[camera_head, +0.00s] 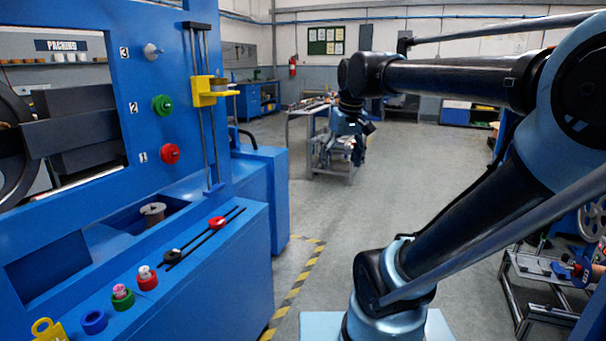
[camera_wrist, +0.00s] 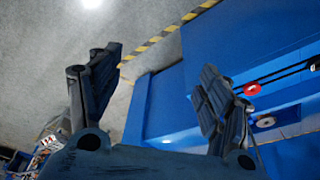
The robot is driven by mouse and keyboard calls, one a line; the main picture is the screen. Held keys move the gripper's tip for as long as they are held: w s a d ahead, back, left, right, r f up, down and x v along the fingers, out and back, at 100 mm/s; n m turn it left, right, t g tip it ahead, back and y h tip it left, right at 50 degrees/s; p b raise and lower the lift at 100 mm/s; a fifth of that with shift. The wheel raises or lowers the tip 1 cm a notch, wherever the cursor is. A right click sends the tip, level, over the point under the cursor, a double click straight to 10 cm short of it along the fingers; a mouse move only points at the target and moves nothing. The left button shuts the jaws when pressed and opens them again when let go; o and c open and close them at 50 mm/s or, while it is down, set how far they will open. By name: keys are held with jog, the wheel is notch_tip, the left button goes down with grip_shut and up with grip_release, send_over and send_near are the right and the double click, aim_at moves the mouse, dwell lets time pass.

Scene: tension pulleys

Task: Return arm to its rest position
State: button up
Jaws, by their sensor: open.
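My arm (camera_head: 470,85) reaches from the right side of the head view out over the aisle, and its forearm lies nearly level. My gripper (camera_head: 350,128) hangs at the far end, pointing down and apart from the machine, small and partly lost against the workbench behind. In the wrist view my gripper (camera_wrist: 160,75) shows two dark fingers spread wide, with nothing between them. The blue machine (camera_head: 235,265) stands left of my arm, and part of it shows behind the right finger in the wrist view.
The machine carries numbered red (camera_head: 170,153) and green (camera_head: 163,105) knobs, a yellow bracket (camera_head: 205,91), a slotted red slider (camera_head: 217,223) and several coloured pulleys on its ledge. A workbench (camera_head: 310,115) stands behind my gripper. Open grey floor (camera_head: 400,180) lies beneath my arm; a cart (camera_head: 545,290) stands at right.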

jog(key=s+d+f+m, duration=0.1)
jog(key=s+d+f, duration=0.1)
jog(key=s+f, duration=0.2)
jog(key=s+d+f+m, duration=0.1)
jog(key=s+d+f, duration=0.2)
jog(key=f, duration=0.7)
jog(key=s+d+f+m+h, duration=0.1)
jog(key=s+d+f, duration=0.2)
jog(key=s+f, duration=0.3)
jog(key=shift+s+f+g, duration=0.25)
jog(key=shift+f+g, duration=0.05)
jog(key=shift+f, duration=0.65)
